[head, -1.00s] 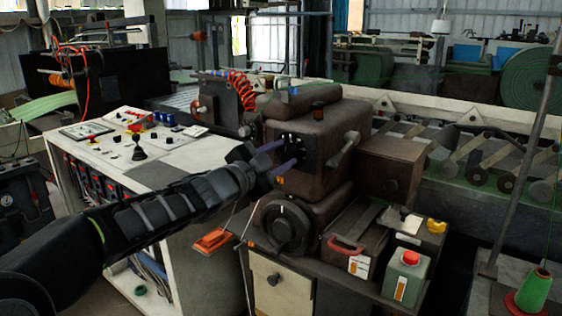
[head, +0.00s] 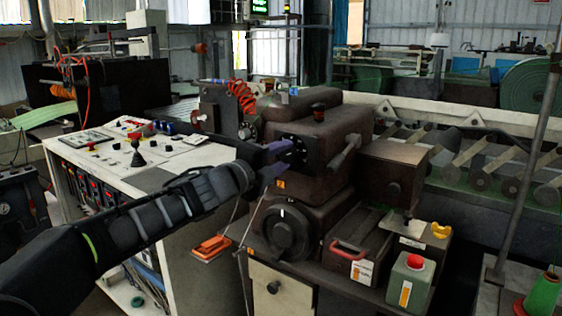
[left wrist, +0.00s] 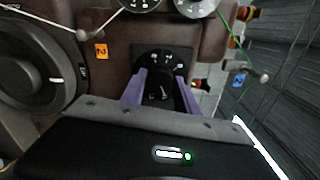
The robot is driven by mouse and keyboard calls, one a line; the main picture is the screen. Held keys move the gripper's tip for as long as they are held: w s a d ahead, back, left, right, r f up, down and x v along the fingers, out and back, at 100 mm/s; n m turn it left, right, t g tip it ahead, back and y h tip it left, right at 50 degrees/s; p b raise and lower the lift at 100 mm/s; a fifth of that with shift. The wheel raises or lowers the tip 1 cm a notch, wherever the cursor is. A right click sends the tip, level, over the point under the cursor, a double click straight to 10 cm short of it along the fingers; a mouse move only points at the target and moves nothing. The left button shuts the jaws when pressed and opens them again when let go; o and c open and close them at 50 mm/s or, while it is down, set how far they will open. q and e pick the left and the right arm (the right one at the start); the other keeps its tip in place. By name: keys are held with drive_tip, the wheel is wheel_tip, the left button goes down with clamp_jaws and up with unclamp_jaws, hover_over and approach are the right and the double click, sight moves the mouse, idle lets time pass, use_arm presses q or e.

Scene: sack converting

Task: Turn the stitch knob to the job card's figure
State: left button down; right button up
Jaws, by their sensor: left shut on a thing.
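The stitch knob is a small black knob (left wrist: 160,91) on a black dial plate with white marks (left wrist: 167,58), seen in the left wrist view. In the head view the dial plate (head: 309,150) is on the brown machine head's left side. My left gripper (head: 284,156) has purple fingers, one on each side of the knob, and is shut on it; it also shows in the left wrist view (left wrist: 160,94). The fingers and wrist hide part of the knob, and the dial's figures are too small to read surely. I cannot make out a job card. My right gripper is not in view.
A black handwheel (head: 285,231) is below the dial. A lever (head: 344,153) sticks out to its right. A green bottle with a red cap (head: 408,281) stands on the lower shelf. A control desk (head: 165,178) is at left.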

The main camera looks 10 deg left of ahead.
use_arm(q)
drive_tip(key=shift+m, duration=0.8)
drive_tip(key=c, duration=0.9)
unclamp_jaws()
drive_tip(key=v, duration=0.7)
drive_tip(key=shift+s, duration=0.35)
drive_tip(key=shift+a, duration=0.1)
